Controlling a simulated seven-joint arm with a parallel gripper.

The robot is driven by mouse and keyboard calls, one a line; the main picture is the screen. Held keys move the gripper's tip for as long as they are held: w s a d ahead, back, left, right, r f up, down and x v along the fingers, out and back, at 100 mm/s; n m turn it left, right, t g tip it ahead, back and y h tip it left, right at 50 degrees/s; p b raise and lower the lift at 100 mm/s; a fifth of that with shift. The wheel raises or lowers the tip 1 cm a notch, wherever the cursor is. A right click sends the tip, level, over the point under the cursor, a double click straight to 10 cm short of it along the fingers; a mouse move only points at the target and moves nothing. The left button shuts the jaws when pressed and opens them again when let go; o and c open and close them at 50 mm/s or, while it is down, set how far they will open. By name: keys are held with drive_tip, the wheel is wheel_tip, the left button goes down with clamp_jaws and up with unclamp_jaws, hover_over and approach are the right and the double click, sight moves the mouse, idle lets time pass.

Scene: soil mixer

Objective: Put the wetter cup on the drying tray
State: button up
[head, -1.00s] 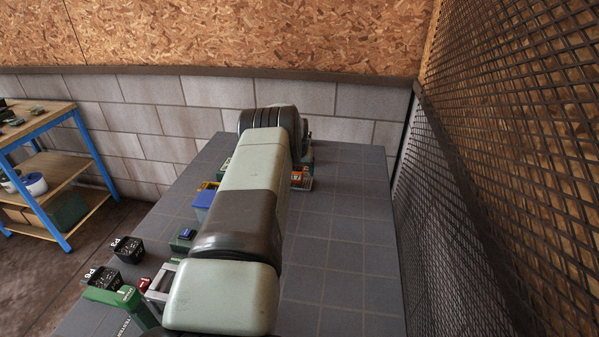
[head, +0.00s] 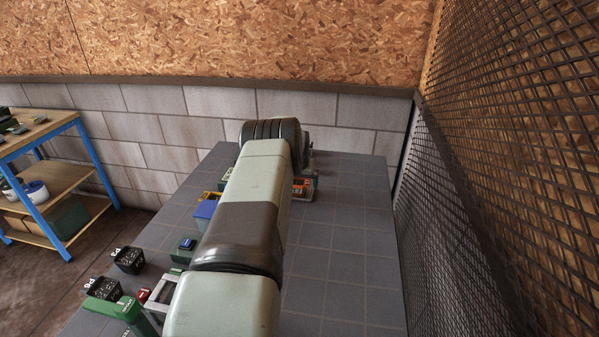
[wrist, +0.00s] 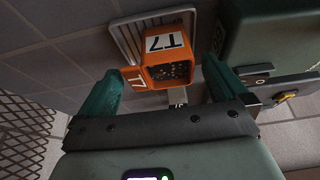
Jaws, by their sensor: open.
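In the wrist view an orange cup (wrist: 168,62) with white labels that read like T7 holds dark, grainy contents. It is at a grey ribbed tray (wrist: 128,40); I cannot tell whether this is the drying tray. My gripper (wrist: 158,82) is open, its two teal fingers spread to either side of the cup, with visible gaps. In the head view my arm hides the gripper, and a small orange item (head: 303,187) shows beside it. Two black labelled cups, a farther one (head: 129,260) and a nearer one (head: 103,288), stand at the left. I cannot tell which cup is wetter.
A dark green box (wrist: 270,35) is close to the right finger in the wrist view. A blue bin (head: 205,209), a green device (head: 184,249) and a green box (head: 125,310) line the table's left side. The tabletop's right side (head: 350,240) is clear, with mesh (head: 480,180) beyond.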

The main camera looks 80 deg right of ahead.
drive_tip(key=v, duration=1.1)
drive_tip(key=shift+r, duration=0.15)
